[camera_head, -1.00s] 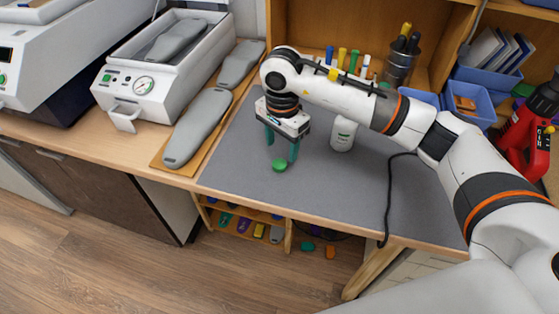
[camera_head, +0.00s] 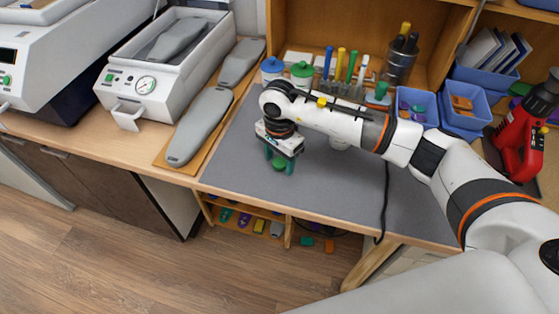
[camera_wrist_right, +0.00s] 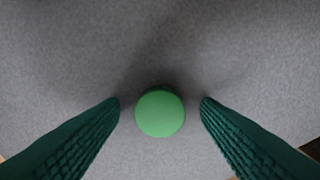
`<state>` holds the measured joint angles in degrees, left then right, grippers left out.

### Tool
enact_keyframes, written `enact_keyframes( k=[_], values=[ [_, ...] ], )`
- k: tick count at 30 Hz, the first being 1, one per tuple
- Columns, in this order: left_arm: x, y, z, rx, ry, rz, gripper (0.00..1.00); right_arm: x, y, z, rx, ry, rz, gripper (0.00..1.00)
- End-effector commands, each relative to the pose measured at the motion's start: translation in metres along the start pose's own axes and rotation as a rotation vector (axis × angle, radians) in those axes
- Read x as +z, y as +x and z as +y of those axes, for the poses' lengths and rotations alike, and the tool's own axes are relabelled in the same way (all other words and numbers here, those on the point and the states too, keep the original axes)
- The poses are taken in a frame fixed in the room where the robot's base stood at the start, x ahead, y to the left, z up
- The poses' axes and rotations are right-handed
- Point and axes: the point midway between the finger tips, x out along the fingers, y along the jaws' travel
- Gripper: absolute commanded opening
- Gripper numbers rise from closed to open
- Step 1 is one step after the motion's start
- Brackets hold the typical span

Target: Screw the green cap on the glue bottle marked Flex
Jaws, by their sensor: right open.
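The green cap (camera_head: 279,163) lies on the grey mat (camera_head: 235,172) near its front left part. In the right wrist view the round green cap (camera_wrist_right: 160,112) sits between the two dark green fingers, with a gap on each side. My right gripper (camera_head: 279,161) is open, pointing down over the cap, its fingertips low at either side of it. A white bottle (camera_head: 339,144) stands on the mat to the right, mostly hidden behind my right arm; no marking on it can be read. My left gripper is not in view.
Containers with a blue lid (camera_head: 272,68) and a green lid (camera_head: 302,70) stand at the back. Blue bins (camera_head: 464,102) and a red tool (camera_head: 520,135) are at the right. A black cable (camera_head: 386,205) crosses the mat. Grey insole forms (camera_head: 200,125) lie on a board at the left.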

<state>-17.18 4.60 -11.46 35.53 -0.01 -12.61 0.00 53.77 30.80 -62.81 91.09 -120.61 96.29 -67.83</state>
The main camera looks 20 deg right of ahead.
Motion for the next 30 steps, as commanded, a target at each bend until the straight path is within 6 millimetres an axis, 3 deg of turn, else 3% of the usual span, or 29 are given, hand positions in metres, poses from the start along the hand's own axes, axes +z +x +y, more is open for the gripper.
enact_keyframes(
  k=[5,14,25,30],
  values=[
    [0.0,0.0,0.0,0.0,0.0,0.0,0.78,0.0,0.0,0.0,0.0,0.0,0.0,0.57],
    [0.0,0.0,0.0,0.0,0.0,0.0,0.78,0.0,-0.001,0.0,0.0,0.0,0.0,0.1],
    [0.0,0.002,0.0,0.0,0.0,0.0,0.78,0.0,-0.003,0.001,0.002,0.0,0.0,0.1],
    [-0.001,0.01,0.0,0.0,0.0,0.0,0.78,0.0,-0.025,0.001,0.006,-0.002,-0.001,0.1]
  ],
)
